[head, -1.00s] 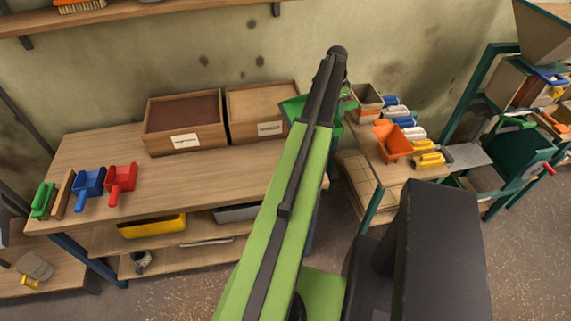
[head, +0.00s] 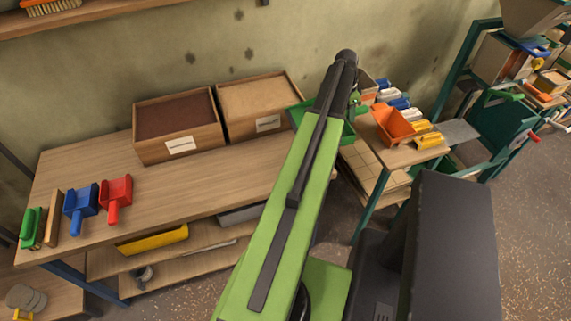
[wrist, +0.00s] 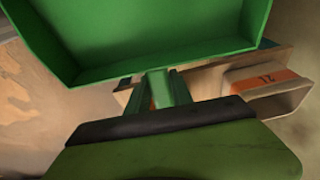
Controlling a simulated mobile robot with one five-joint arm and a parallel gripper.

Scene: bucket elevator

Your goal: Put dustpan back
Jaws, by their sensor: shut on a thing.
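My gripper (wrist: 158,98) is shut on the handle of a green dustpan (wrist: 155,35). The pan fills the top of the wrist view, open side up. In the head view the green dustpan (head: 298,116) shows on both sides of my arm, in the air by the bench's right end; my arm hides its middle. On the wooden bench (head: 235,182), a blue dustpan (head: 81,203) and a red dustpan (head: 115,194) lie side by side at the left. A green-headed tool (head: 33,226) lies at the far left end. An orange dustpan (head: 393,122) is on the small side table.
Two wooden boxes (head: 180,152) stand at the back of the bench. The bench front is clear between the red dustpan and my arm. Several coloured tools (head: 398,103) lie on the side table (head: 392,158). A green-framed machine (head: 490,125) stands at the right.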

